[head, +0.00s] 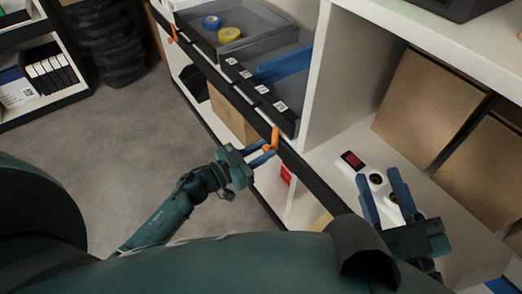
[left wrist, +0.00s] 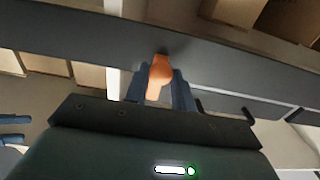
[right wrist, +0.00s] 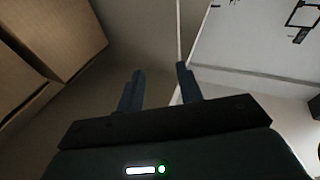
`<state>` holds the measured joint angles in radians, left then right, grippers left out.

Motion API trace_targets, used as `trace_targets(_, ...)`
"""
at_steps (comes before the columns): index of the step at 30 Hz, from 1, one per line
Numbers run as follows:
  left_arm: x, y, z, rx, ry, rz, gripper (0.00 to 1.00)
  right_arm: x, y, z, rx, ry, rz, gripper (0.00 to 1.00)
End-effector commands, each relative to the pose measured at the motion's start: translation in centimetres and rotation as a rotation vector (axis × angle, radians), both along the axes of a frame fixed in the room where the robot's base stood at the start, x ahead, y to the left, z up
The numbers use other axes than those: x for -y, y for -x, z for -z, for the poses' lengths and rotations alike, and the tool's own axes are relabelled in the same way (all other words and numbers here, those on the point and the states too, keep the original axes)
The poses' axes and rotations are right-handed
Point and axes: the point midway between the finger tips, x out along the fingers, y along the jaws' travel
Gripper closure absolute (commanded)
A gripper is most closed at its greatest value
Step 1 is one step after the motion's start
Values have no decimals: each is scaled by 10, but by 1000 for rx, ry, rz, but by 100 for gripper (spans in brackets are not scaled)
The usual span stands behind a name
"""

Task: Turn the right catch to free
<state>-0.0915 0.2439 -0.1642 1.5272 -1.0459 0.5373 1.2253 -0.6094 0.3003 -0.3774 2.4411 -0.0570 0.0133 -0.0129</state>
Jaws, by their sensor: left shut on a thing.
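The right catch (head: 275,139) is a small orange lever on the dark front rail (head: 240,103) of the shelf. My left gripper (head: 268,154) is at this catch, with its blue fingers on either side of it. In the left wrist view the orange catch (left wrist: 159,76) stands between the fingers, which are shut on it. The other orange catch (head: 173,34) is at the far left end of the rail. My right gripper (head: 380,184) is open and empty, over the white shelf at the right. Its fingers stand apart in the right wrist view (right wrist: 158,88).
A grey tray (head: 262,45) with blue and yellow tape rolls (head: 229,35) sits behind the rail. Cardboard boxes (head: 428,103) and a white device with a red display (head: 352,160) are on the right shelf. Open floor (head: 120,130) lies left.

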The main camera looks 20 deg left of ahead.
Motion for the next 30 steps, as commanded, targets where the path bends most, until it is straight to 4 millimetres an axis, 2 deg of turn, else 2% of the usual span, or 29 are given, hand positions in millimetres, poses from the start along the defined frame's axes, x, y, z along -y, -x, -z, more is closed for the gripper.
trace_targets(11,0,0,0,86,-115,1,98,0,-1,-3,2,15,4,64)
trace_targets(30,1,2,2,448,-578,2,98,3,0,-1,1,40,19,64)
